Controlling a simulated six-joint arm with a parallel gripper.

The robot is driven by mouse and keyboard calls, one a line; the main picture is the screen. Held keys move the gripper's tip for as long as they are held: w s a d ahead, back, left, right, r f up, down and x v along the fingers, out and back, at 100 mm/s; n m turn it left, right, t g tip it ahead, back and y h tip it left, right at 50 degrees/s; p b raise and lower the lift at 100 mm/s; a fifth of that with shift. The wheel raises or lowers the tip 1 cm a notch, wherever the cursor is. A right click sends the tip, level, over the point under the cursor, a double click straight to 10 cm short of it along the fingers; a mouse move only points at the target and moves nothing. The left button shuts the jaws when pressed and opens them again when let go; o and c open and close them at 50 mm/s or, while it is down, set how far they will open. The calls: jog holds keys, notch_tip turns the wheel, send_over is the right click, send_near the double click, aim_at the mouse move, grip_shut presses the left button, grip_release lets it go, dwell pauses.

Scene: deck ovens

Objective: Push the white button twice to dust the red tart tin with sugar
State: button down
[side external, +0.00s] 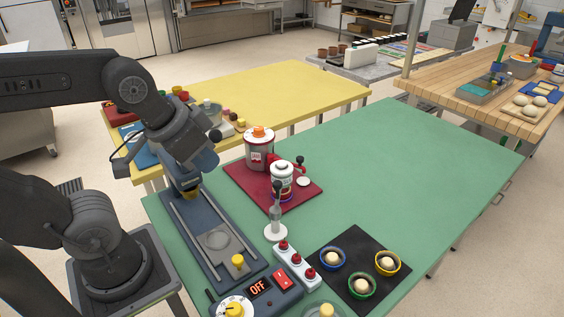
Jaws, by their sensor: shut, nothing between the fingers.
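My gripper (191,191) points down over the far end of a long blue-grey rail unit (213,272). It is shut and empty, and its tips show small and partly against a yellowish part. A black mat (336,241) bears a blue-rimmed tin (322,264), a yellow-rimmed tin (399,259) and a green-rimmed tin (351,290), each with a pale round filling. I cannot make out a red tart tin. I cannot tell which thing is the white button; a small white disc (303,181) lies by the jars, well right of my gripper.
A dark red board (235,178) bears an orange-lidded jar (259,155) and a white-topped jar (282,172). A stand with a white base (275,234) is upright near a white strip with red knobs (290,258). A control box (262,303) reads OFF. The green table's right half is clear.

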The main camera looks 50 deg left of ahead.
jog(key=shift+w, duration=0.1)
jog(key=n+t+h, duration=0.3)
jog(key=n+h, duration=0.1)
jog(key=n, duration=1.8)
send_over(281, 164)
notch_tip(281, 164, down, 4)
jog(key=shift+f, duration=0.2)
jog(key=shift+f, duration=4.4)
jog(key=shift+f, duration=0.1)
jog(key=shift+f, duration=0.3)
